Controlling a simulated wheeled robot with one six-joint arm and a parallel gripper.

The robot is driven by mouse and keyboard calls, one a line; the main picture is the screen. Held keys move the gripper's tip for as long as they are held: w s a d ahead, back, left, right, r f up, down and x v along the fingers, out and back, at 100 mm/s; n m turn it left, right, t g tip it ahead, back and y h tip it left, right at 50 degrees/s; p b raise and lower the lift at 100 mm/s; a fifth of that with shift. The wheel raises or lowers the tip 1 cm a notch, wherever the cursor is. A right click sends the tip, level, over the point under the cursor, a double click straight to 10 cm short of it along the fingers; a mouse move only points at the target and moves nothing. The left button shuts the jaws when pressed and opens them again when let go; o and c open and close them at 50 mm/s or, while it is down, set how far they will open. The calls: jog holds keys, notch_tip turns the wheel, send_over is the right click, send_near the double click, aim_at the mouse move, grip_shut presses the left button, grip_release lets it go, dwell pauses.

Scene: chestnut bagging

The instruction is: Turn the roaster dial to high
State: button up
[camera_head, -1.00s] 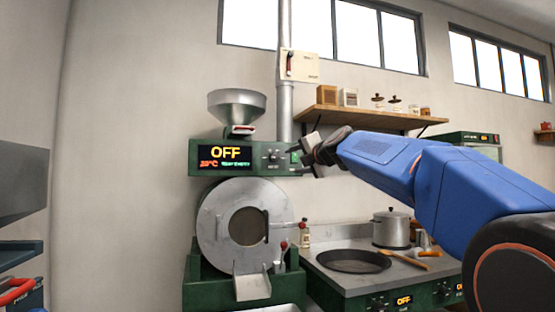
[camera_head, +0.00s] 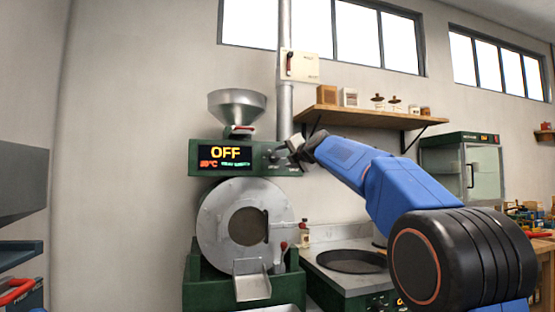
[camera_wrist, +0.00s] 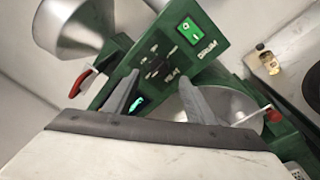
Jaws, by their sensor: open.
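The green roaster (camera_head: 200,262) has a round steel drum front and a control panel (camera_head: 250,170) above it, whose display (camera_head: 224,157) reads OFF. A dark dial (camera_wrist: 156,62) with light marks around it shows on the panel in the wrist view. My gripper (camera_head: 291,150) is at the right end of the panel, close in front of the controls. In the wrist view my gripper (camera_wrist: 159,80) has its two fingers spread apart with nothing between them. The dial lies just past the fingertips; I cannot tell if they touch it.
A steel hopper (camera_head: 237,106) sits above the panel, and a lit green switch (camera_wrist: 190,30) is beside the dial. A metal pipe (camera_head: 285,100) rises behind. A wooden shelf (camera_head: 370,117) and a counter with a dark pan (camera_head: 350,261) are to the right.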

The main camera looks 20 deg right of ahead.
aim_at(277, 157)
jog(key=shift+w+a, duration=0.15)
jog(key=shift+w, duration=1.1)
jog(key=shift+w+a, duration=0.2)
jog(key=shift+w, duration=1.05)
jog(key=shift+w+a, duration=0.15)
jog(key=shift+w, duration=1.1)
jog(key=c, duration=1)
